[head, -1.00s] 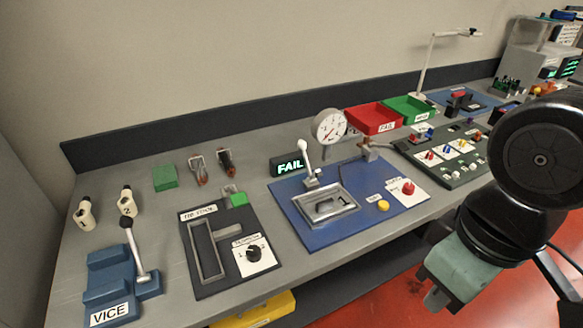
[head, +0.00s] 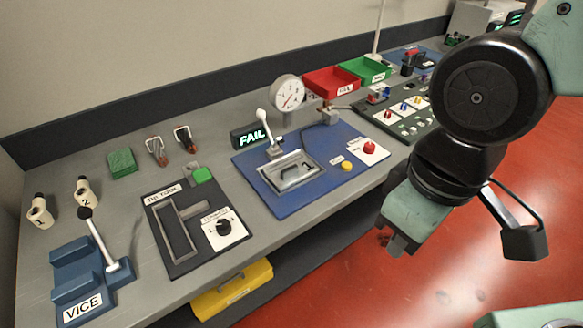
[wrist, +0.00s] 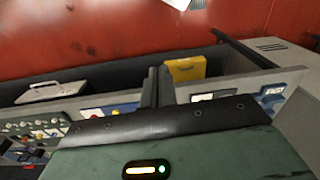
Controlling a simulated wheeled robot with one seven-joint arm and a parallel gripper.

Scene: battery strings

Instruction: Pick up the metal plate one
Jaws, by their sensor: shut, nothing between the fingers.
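I cannot tell for sure which thing is metal plate one. A metal piece (head: 294,173) lies in a silver rectangular frame (head: 268,178) on the blue panel of the bench in the head view. My gripper (head: 397,246) hangs past the bench's front edge, over the red floor, to the right of that panel and apart from it. In the wrist view its two fingers (wrist: 158,86) are together with nothing between them.
A blue vice (head: 80,275) stands at the bench's left end, beside a dark tip-tool panel (head: 165,255). A lever and a round gauge (head: 288,93) rise behind the silver frame. A yellow box (head: 232,290) sits below the bench. A light grey handled object (wrist: 52,92) shows in the wrist view.

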